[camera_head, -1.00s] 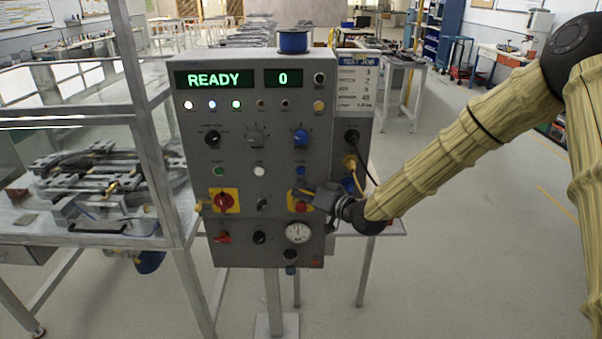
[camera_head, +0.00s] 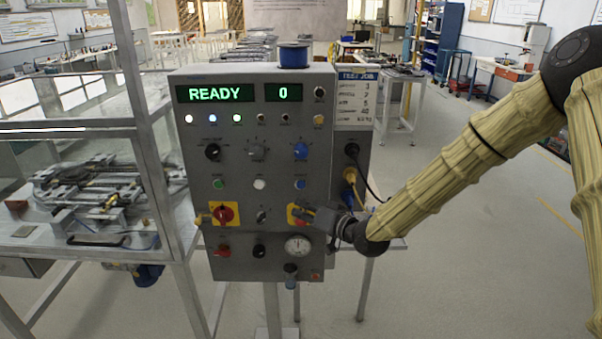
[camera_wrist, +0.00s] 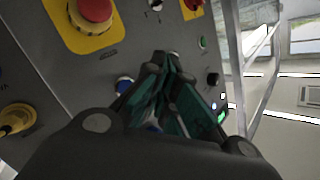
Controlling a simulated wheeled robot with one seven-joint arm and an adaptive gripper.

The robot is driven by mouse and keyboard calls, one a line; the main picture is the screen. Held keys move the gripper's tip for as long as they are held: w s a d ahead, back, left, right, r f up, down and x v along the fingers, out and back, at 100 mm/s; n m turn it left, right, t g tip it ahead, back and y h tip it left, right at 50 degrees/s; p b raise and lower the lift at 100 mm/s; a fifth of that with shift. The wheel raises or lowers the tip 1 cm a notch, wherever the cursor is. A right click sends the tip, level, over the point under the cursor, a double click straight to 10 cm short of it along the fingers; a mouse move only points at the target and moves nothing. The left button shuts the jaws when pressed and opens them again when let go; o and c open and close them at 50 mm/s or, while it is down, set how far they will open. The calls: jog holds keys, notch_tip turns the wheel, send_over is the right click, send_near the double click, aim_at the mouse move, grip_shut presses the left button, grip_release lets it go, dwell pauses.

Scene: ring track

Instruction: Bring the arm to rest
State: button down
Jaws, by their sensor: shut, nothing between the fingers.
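The grey control panel (camera_head: 235,160) stands upright ahead, with a green READY display (camera_head: 215,93) and a 0 display (camera_head: 283,92). My arm reaches in from the right. My gripper (camera_head: 302,212) is shut and empty in front of the panel's lower right. It partly hides the control on the right yellow plate (camera_head: 294,222); contact cannot be told. In the wrist view my gripper (camera_wrist: 171,62) points along the panel face (camera_wrist: 110,65), its fingers close together. A red mushroom button (camera_wrist: 95,8) on a yellow plate is at upper left.
A left-hand yellow plate carries a red knob (camera_head: 225,215). A gauge (camera_head: 298,245) sits below my gripper. A yellow plug with a cable (camera_head: 350,175) is on the panel's right side. A framed bench (camera_head: 100,260) stands close at left. The floor (camera_head: 470,230) at right is open.

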jog(key=s+d+f+m+g+h, duration=0.1)
jog(key=s+d+f+g+h, duration=0.15)
jog(key=s+f, duration=0.5)
jog(key=s+d+f+g+h, duration=0.1)
jog(key=s+d+f, duration=0.3)
jog(key=f, duration=0.7)
jog(key=s+d+f+m+g+h, duration=0.1)
jog(key=s+d+f+h, duration=0.1)
jog(key=s+f, duration=0.65)
jog(key=s+d+f+g+h, duration=0.2)
jog(key=s+d+f, duration=0.2)
jog(key=s, duration=0.5)
jog(key=s+d+f+g+h, duration=0.2)
jog(key=s+d+f, duration=0.2)
jog(key=s, duration=0.6)
jog(key=s+d+f+g+h, duration=0.2)
jog(key=s+d, duration=0.4)
jog(key=s, duration=0.4)
notch_tip(320, 180, down, 2)
jog(key=shift+s+f+g, duration=0.15)
jog(key=shift+f+g, duration=0.05)
jog(key=shift+g, duration=0.25)
